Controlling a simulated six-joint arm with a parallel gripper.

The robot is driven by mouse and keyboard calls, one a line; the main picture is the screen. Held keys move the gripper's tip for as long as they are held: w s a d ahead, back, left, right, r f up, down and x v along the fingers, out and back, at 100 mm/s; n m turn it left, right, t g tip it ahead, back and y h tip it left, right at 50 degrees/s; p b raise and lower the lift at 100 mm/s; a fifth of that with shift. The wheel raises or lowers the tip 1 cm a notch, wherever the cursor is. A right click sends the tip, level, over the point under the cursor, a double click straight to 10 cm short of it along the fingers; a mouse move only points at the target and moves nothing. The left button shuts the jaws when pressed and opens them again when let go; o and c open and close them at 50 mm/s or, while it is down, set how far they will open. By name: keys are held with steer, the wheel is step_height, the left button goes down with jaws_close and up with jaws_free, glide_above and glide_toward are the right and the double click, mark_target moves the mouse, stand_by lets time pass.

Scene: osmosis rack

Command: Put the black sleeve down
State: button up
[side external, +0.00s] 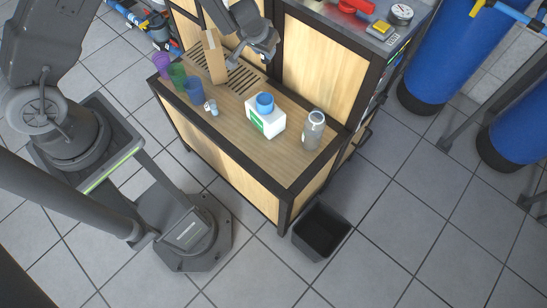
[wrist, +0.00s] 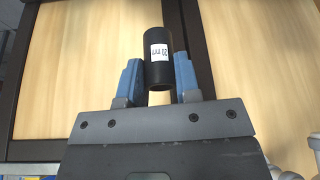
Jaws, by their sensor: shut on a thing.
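The black sleeve (wrist: 157,45) is a short dark cylinder with a white printed label. In the wrist view it stands out between the blue fingertips of my gripper (wrist: 158,74), which is shut on it. In the side external view my gripper (side external: 236,60) is over the back of the wooden worktop (side external: 240,115), near a slotted black grille (side external: 243,78). The sleeve cannot be made out in that view. In the wrist view, light wood panels with a dark frame lie behind the sleeve.
A tall brown carton (side external: 214,58) stands just left of my gripper. Purple (side external: 162,65), green (side external: 177,76) and blue (side external: 194,89) cups line the left edge. The front middle is clear.

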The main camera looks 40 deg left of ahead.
steer(key=s+d+r+m, duration=0.1)
steer(key=s+d+r, duration=0.15)
steer(key=s, duration=0.25)
steer(key=s+d+r, duration=0.1)
steer(key=s+r, duration=0.3)
steer(key=s, duration=0.2)
steer(key=s+d+f+n, duration=0.1)
steer(key=s+d+f, duration=0.15)
steer(key=f, duration=0.45)
steer(key=s+d+f, duration=0.1)
steer(key=s+f, duration=0.2)
steer(key=f, duration=0.4)
steer(key=d+f, duration=0.2)
steer(key=d, duration=0.1)
steer(key=d+f, duration=0.2)
steer(key=d, duration=0.2)
steer(key=d+f, duration=0.3)
steer(key=d, duration=0.1)
steer(key=shift+s, duration=0.1)
steer(key=shift+d+f, duration=0.15)
steer(key=shift+f, duration=1.9)
steer(key=shift+f, duration=0.15)
steer(key=o, duration=0.9)
